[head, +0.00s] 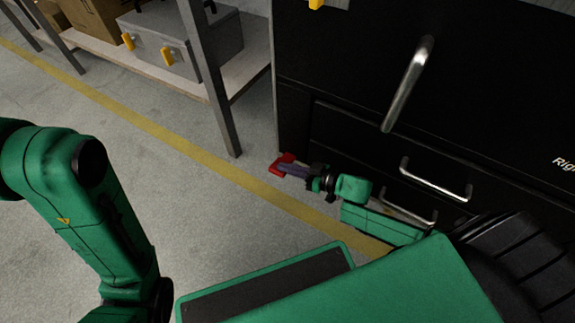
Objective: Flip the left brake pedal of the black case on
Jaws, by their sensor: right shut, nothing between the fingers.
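The black case (340,60) is a large dark cabinet at the upper right, with metal handles on its front. A small red part (286,157), apparently the left brake pedal, shows low by the case's left front corner. My right gripper (284,168) is shut with its dark fingers pointing left, and its tips overlap the red part in this view. I cannot tell whether they touch it, or how the pedal is tilted. The caster under it is hidden. My left arm comes in at the left, but its gripper is outside the picture.
A shelf rack with a metal post (212,80) stands left of the case. It holds a grey toolbox (190,55) with yellow latches and cardboard boxes (97,15). A yellow line (150,127) crosses the grey floor. The floor left of the case is clear.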

